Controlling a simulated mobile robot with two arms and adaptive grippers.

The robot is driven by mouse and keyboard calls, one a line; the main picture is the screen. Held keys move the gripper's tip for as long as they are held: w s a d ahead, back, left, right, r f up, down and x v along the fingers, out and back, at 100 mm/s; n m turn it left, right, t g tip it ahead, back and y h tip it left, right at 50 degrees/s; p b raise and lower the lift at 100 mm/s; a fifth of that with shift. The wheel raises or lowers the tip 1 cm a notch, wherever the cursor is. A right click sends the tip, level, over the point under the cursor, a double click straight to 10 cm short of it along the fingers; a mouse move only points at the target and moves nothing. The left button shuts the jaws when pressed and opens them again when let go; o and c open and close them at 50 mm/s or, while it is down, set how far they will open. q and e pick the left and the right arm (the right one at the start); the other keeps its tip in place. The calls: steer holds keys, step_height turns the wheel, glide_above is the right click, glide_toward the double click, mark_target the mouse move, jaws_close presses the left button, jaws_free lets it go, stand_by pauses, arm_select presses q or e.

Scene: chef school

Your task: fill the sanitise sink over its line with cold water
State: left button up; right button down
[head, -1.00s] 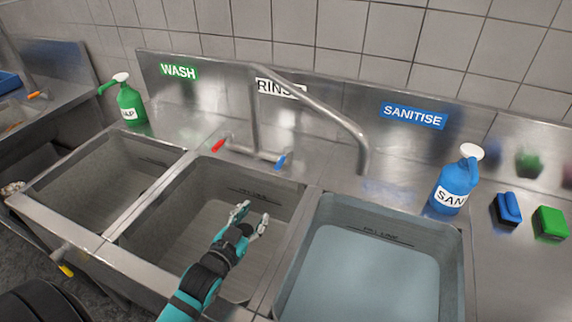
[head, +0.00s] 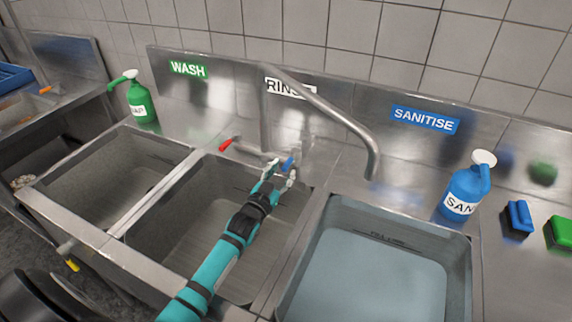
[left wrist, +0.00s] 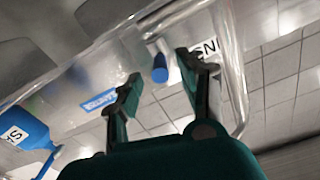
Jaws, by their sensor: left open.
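The sanitise sink (head: 462,285) is at the right in the head view, under the blue SANITISE sign (head: 425,119). Pale blue water (head: 375,280) stands in it, with its surface close to the dark fill-line mark (head: 392,242) on the back wall. The tap spout (head: 345,118) points toward this sink, its end (head: 373,172) near the back rim; I see no stream. My left gripper (head: 281,176) is open at the blue tap lever (head: 288,163). In the left wrist view, the blue lever (left wrist: 157,68) shows between the fingers; contact is unclear. My right gripper is out of view.
The red lever (head: 226,145) is left of the blue one. The rinse sink (head: 190,215) lies under my left arm, with the wash sink (head: 85,185) beyond.

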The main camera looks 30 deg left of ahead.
mark_target(286, 166)
arm_select(q)
steer(key=shift+w+a, duration=0.1)
steer(key=shift+w, duration=1.55)
jaws_close()
